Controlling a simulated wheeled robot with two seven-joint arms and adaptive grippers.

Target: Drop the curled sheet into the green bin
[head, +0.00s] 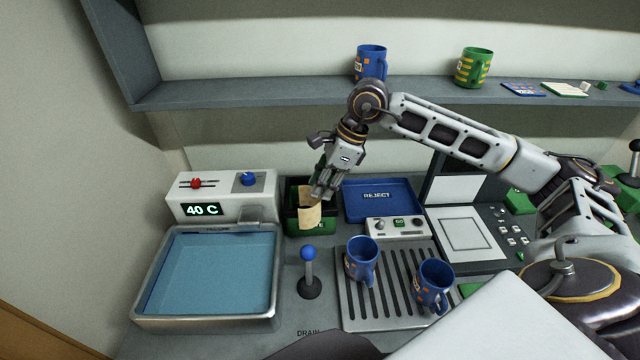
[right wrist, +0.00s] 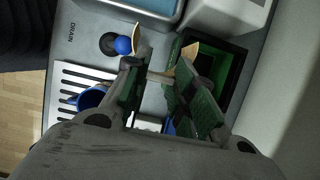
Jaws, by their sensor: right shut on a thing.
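The curled sheet (head: 310,213) is tan and hangs from my right gripper (head: 322,190) in the head view, in front of the green bin's opening. My right gripper is shut on the sheet. In the right wrist view the sheet's curled edge (right wrist: 189,50) shows beyond the fingers (right wrist: 160,85), beside the bin. The green bin (head: 328,223) has a dark inside and stands between the water bath and the blue reject tray; its opening also shows in the right wrist view (right wrist: 243,70). I cannot tell whether the sheet is over the opening or short of it. My left gripper is not in view.
A blue-knobbed lever (head: 309,270) stands in front of the bin. The water bath (head: 150,322) is to the left and the blue REJECT tray (head: 408,198) to the right. Two blue mugs (head: 361,258) stand on the drain rack (head: 385,318). A shelf (head: 250,92) runs above.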

